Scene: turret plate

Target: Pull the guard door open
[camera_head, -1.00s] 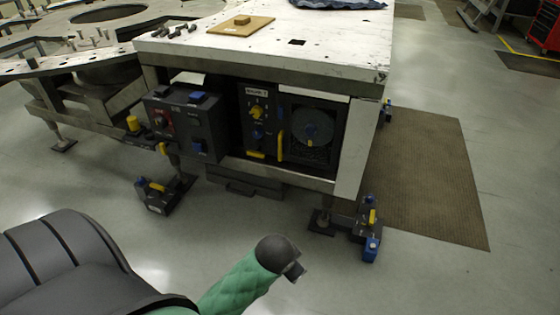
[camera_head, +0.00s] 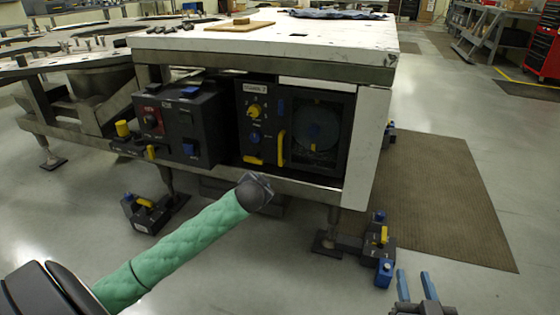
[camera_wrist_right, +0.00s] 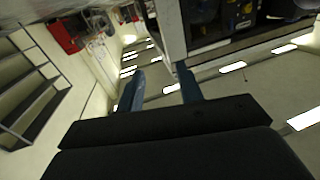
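The guard door (camera_head: 346,135) is a dark framed panel with a see-through window in the front of the white-topped table; it looks shut. A round grey disc (camera_head: 318,125) shows behind it. Its upright yellow handle (camera_head: 281,148) is on the door's left side. My right gripper (camera_head: 415,285) is at the bottom right, low and apart from the door, with two blue fingers spread and nothing between them. These fingers also show open in the right wrist view (camera_wrist_right: 160,88). My left arm's green sleeve ends in a dark wrist below the panel; its fingers cannot be made out.
A control panel (camera_head: 255,120) with a yellow knob is left of the door, and a dark switch box (camera_head: 188,125) juts out further left. Table feet with dark, blue and yellow parts (camera_head: 380,240) stand on the floor. A brown mat (camera_head: 440,195) lies right.

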